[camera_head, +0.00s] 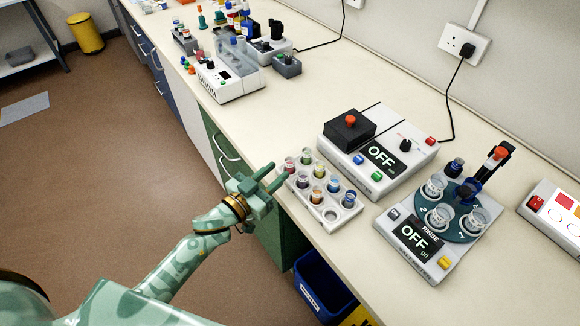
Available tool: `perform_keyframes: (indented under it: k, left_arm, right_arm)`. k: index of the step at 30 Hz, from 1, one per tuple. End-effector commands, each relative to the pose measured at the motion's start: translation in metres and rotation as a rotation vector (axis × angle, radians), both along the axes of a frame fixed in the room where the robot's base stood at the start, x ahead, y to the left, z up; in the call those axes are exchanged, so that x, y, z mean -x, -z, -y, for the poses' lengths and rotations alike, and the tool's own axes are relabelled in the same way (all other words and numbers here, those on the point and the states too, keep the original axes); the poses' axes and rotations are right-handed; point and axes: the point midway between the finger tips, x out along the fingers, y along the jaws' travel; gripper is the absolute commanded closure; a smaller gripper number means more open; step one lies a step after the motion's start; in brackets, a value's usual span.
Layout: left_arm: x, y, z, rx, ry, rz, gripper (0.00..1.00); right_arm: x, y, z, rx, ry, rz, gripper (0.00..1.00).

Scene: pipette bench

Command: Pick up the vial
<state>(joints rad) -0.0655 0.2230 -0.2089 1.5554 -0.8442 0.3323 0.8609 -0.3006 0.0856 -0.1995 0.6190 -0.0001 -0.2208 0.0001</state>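A pale vial rack (296,196) stands near the bench's front edge and holds several small vials with coloured contents. Among them are a red vial (290,164), a green vial (306,156), an orange vial (317,194) and a blue vial (349,198). The hole at the rack's front corner looks empty. I cannot tell which vial the task means. My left gripper (276,174) is at the bench edge, just left of the rack, with its fingers pointing at it. The fingers are apart and nothing shows between them. My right gripper is out of view.
Behind the rack is a white device reading OFF (381,157). A white instrument (228,83) and other items stand farther back. A blue bin (322,288) is below the edge.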

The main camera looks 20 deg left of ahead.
Motion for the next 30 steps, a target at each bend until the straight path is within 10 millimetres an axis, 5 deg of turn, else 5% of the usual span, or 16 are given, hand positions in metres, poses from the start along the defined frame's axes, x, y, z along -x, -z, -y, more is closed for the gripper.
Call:
perform_keyframes:
  k: [13, 22, 25, 30]
  left_arm:
    - [-0.050, 0.007, 0.023, 0.000, -0.001, -0.001, 0.69]
    - [-0.056, 0.005, 0.026, -0.002, 0.000, -0.001, 0.69]
    - [-0.056, 0.005, 0.026, -0.001, -0.001, -0.002, 0.97]
    - [-0.056, 0.005, 0.026, -0.001, -0.001, -0.002, 1.00]
  right_arm:
    - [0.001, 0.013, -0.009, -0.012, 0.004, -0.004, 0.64]
    - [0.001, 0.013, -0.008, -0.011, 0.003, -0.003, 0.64]
    - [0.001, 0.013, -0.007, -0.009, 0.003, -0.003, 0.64]
    - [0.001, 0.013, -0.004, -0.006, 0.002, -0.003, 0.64]
